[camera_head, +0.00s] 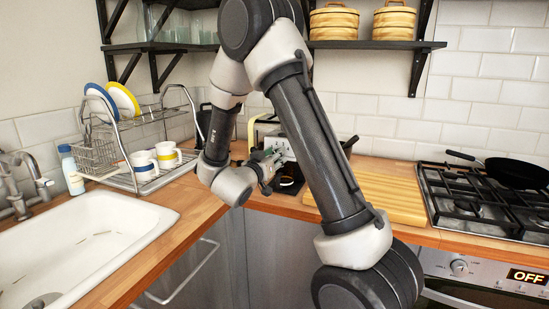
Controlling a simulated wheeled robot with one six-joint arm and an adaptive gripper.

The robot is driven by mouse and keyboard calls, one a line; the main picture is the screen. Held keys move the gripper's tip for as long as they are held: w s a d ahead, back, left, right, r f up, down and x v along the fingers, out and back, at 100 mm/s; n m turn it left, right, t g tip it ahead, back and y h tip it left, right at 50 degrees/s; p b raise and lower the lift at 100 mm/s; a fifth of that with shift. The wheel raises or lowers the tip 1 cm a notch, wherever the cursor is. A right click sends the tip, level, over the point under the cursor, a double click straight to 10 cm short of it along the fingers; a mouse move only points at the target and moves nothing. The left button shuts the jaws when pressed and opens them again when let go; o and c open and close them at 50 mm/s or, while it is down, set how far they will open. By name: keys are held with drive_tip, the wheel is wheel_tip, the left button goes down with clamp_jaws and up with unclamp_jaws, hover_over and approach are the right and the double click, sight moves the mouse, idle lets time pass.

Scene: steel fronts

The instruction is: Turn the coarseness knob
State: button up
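A dark appliance with a light front panel (287,147) stands in the back corner of the wooden counter, mostly covered by my arm. I cannot make out a coarseness knob on it; it is hidden or too small to tell. My gripper (271,160) is in front of this appliance, at the left side of its front. The gripper is small in the picture and overlaps the machine, so I cannot tell whether it touches it or whether its fingers are open or shut.
A cream appliance (261,127) stands behind my gripper. A dish rack (146,181) with plates and mugs is to the left, beside the white sink (75,240). A wooden board (392,199) lies right of my arm, then the gas hob (480,203) with a black pan (518,173).

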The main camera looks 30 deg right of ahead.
drive_tip(key=n, duration=0.5)
idle(0.6)
drive_tip(key=o, duration=1)
drive_tip(key=v, duration=1.2)
drive_tip(key=shift+f, duration=0.1)
